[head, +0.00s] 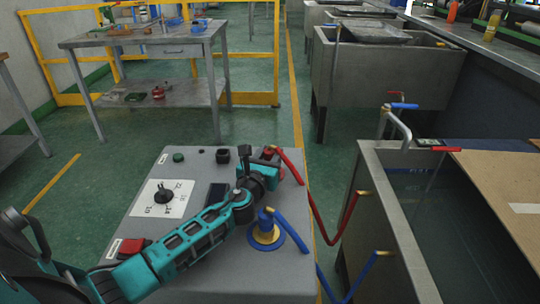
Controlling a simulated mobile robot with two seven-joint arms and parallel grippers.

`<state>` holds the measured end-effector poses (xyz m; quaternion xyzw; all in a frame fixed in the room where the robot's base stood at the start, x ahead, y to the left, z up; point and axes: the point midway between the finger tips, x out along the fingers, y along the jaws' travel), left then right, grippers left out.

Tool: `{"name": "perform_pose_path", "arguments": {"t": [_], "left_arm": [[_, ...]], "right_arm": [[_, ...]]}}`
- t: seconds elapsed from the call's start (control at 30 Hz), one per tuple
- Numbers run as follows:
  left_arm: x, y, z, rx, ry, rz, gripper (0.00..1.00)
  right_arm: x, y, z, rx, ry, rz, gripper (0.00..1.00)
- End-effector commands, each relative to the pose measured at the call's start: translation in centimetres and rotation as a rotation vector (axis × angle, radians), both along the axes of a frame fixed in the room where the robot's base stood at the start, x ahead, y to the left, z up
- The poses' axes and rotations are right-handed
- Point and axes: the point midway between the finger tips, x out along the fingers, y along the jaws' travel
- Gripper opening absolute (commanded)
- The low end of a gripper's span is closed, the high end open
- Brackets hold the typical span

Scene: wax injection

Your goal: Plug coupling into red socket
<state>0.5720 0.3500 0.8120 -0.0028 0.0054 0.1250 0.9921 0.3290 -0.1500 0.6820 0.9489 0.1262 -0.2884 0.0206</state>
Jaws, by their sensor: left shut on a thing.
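My left gripper (272,158) reaches across the grey machine top to its far right corner. It is shut on the red hose's coupling (277,150), which shows only as a small brass and red end beside the fingers. The red socket (266,153) is mostly hidden behind the gripper; only a bit of red shows there. I cannot tell whether the coupling is in the socket or just above it. The red hose (313,205) hangs from the coupling over the machine's right edge and loops up to the steel tank. My right gripper is not in view.
A blue coupling (266,221) stands upright on a brass ring, its blue hose (292,233) running right. A dial (163,195), red button (131,247) and dark display (217,195) are on the machine top (190,262). The steel tank (384,240) stands right.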

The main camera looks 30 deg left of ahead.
Motion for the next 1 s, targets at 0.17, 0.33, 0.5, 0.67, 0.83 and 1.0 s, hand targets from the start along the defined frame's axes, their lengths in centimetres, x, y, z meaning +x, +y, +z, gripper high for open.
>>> {"name": "perform_pose_path", "arguments": {"t": [0.17,0.33,0.5,0.67,0.83,1.0], "left_arm": [[-0.06,0.05,-0.58,0.003,0.007,-0.001,0.06],[-0.09,0.05,-0.71,0.004,0.009,-0.002,0.42],[-0.13,0.07,-0.8,0.003,0.011,-0.001,0.58],[-0.16,0.07,-0.87,0.003,0.012,0.0,0.67],[-0.2,0.06,-0.97,0.004,0.013,0.0,0.67],[-0.2,0.11,-1.0,0.004,0.014,0.0,0.67]], "right_arm": [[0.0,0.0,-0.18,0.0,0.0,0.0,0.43],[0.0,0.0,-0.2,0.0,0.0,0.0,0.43],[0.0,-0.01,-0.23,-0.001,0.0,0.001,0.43],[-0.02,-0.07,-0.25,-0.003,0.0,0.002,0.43],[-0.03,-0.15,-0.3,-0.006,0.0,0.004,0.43],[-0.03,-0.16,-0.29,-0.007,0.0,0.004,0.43]]}}
